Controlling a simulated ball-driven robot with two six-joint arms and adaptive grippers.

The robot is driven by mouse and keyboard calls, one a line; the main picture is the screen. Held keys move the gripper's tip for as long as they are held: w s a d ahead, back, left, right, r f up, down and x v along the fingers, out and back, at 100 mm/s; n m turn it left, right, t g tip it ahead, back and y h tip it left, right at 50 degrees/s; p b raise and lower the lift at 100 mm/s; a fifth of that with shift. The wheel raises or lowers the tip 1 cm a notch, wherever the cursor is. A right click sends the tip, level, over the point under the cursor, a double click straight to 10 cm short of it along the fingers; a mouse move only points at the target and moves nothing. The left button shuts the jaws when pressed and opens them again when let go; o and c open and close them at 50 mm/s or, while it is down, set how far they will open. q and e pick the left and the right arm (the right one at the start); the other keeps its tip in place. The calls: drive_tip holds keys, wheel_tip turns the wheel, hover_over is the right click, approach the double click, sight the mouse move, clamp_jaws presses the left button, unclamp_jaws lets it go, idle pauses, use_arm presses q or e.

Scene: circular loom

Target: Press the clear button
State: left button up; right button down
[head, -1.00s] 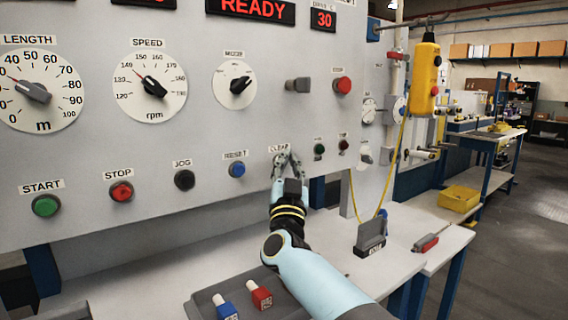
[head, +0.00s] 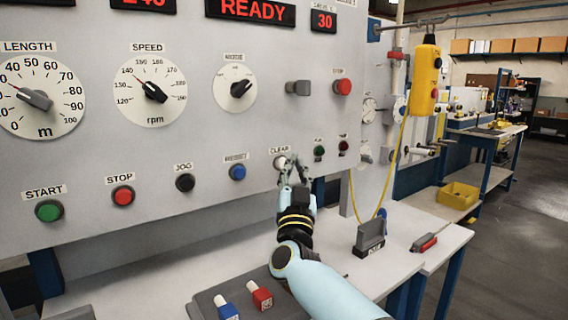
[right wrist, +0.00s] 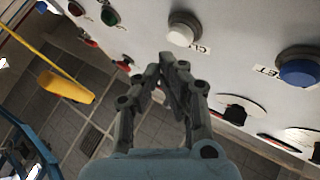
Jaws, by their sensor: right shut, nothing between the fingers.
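The clear button (head: 280,162) is a pale, whitish round button under the CLEAR label on the grey control panel (head: 215,125). In the right wrist view the clear button (right wrist: 183,28) stands out from the panel, just beyond the fingertips. My right gripper (head: 290,160) is shut and empty, with its fingertips close to the button at its right side. In the right wrist view the right gripper (right wrist: 172,60) shows a gap between its tips and the button. My left gripper is not in view.
The blue reset button (head: 237,172) is left of the clear button, and small green (head: 319,152) and dark red (head: 343,147) lamps are to its right. Below, the bench holds a grey tray (head: 205,300) with blue and red pieces, and a dark holder (head: 369,238).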

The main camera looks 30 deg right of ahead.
drive_tip(key=s+p, duration=0.1)
drive_tip(key=s, duration=0.1)
drive_tip(key=s+p, duration=0.1)
drive_tip(key=s, duration=0.1)
drive_tip(key=shift+s+d+p, duration=0.2)
drive_tip(key=shift+s+p, duration=0.1)
idle(2.2)
